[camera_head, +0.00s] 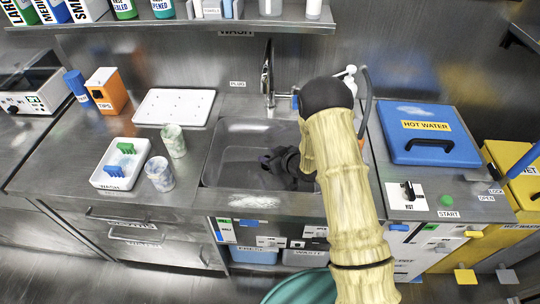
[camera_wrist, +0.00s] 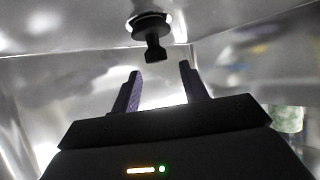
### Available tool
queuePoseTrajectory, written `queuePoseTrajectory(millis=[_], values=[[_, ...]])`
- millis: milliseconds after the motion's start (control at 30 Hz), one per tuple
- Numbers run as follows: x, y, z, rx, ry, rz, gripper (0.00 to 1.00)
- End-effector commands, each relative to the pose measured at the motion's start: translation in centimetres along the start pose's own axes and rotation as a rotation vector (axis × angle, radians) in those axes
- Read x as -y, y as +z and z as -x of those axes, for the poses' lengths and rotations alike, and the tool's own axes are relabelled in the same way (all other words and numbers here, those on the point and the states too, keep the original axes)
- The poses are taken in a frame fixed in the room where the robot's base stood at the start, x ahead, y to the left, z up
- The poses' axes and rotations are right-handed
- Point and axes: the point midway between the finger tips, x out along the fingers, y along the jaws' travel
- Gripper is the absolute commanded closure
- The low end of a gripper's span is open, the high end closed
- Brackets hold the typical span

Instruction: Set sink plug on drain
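The sink plug (camera_wrist: 152,28) is black, with a round disc and a knob pointing toward my gripper. It lies against the bright drain ring (camera_wrist: 181,27) on the sink floor in the wrist view. I cannot tell whether it is fully seated. My gripper (camera_wrist: 163,78) is open and empty, its two fingers apart and short of the knob, one to each side of its line. In the head view my gripper (camera_head: 278,163) is low inside the steel sink (camera_head: 228,160). There the plug and drain are hidden by my gripper and arm.
A faucet (camera_head: 268,80) stands behind the sink. Left of it are two speckled cups (camera_head: 160,174), a white wash tray (camera_head: 104,179) and a white perforated board (camera_head: 174,107). A blue hot-water lid (camera_head: 428,135) and a knob panel (camera_head: 406,195) lie to the right.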

Motion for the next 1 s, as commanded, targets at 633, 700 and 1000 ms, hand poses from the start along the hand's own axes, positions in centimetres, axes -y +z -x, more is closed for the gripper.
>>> queuePoseTrajectory(millis=[633,700,1000], values=[[-0.1,-1.1,5.2,0.000,0.003,-0.003,0.56],[-0.1,-1.1,6.4,0.000,0.002,-0.001,0.56],[0.0,-1.1,8.1,0.000,0.000,0.000,0.56]])
